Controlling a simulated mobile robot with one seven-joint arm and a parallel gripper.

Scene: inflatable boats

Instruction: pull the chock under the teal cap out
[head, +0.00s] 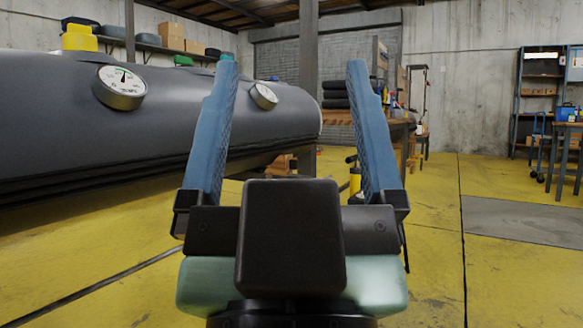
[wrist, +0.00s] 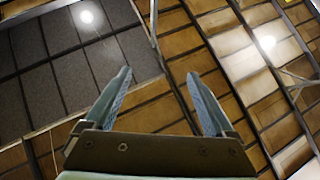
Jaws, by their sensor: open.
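My gripper (head: 291,135) stands upright in front of the head camera, its two blue fingers wide apart with nothing between them. It also shows open and empty in the wrist view (wrist: 160,88), against the ceiling. A long grey boat tube (head: 45,120) lies left of and behind it, apart from the fingers.
Two gauges, a near one (head: 121,87) and a far one (head: 264,95), sit on the tube. A grey post (head: 309,60) stands behind the gripper. A workbench (head: 400,125) and a shelf rack (head: 538,90) stand farther back. The yellow floor (head: 440,255) at right is open.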

